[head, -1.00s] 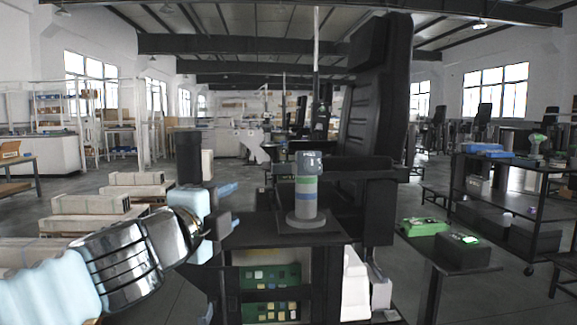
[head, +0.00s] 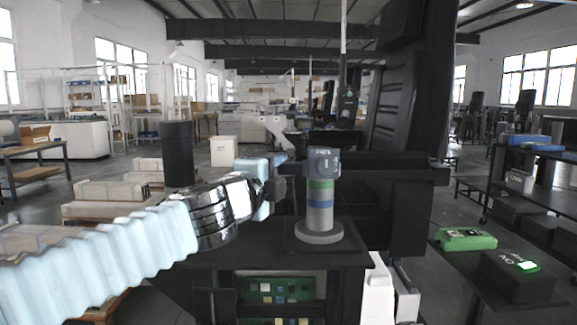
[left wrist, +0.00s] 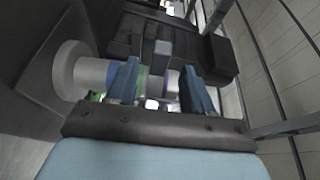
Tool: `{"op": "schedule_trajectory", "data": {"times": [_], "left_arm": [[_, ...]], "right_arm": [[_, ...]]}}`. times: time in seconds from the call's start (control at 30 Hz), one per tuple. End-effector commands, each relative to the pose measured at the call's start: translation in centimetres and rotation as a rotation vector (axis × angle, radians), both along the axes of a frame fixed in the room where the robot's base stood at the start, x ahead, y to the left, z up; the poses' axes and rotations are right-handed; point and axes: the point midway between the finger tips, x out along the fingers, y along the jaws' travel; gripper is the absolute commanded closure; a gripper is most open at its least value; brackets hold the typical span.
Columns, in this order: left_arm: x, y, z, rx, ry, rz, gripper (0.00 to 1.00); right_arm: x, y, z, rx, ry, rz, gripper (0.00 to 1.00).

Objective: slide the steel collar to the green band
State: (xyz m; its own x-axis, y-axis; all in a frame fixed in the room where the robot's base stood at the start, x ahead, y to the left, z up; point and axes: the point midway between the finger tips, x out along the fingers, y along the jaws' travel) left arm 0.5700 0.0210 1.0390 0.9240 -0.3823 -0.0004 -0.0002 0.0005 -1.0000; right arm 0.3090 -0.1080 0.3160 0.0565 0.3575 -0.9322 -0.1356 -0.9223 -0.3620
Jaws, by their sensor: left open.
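An upright grey column (head: 319,218) stands on a round base on a dark table. It has a blue band (head: 320,204) with the green band (head: 320,184) just above. The steel collar (head: 323,161) is a wider grey ring at the top, above the green band. My left gripper (head: 277,178) is open and empty, just left of the column around the height of the bands. In the left wrist view the column (left wrist: 92,73) lies sideways beyond the two spread fingers of my left gripper (left wrist: 161,82), which partly hide it; the collar is unclear there. My right gripper is not in view.
A dark upright machine part (head: 398,120) stands close behind and right of the column. A black cylinder (head: 177,153) stands to the left. A green device (head: 465,239) and a dark box (head: 515,277) sit on a table at right.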

Motion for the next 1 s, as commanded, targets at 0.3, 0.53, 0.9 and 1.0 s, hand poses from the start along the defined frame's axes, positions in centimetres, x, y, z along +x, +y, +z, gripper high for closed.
{"op": "schedule_trajectory", "data": {"times": [0.3, 0.53, 0.9, 1.0], "left_arm": [[4.8, -2.0, 0.1, -0.001, 0.001, 0.000, 0.49], [5.4, -2.2, 0.0, 0.000, 0.000, 0.000, 0.49], [5.4, -2.2, 0.0, 0.000, 0.000, 0.000, 0.83], [5.4, -2.2, 0.0, 0.000, 0.000, 0.000, 0.98]], "right_arm": [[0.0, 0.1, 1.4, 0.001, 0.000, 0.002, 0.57], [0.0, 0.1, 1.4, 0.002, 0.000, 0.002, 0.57], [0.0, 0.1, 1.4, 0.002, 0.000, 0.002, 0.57], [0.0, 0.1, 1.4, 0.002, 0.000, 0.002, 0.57]]}}
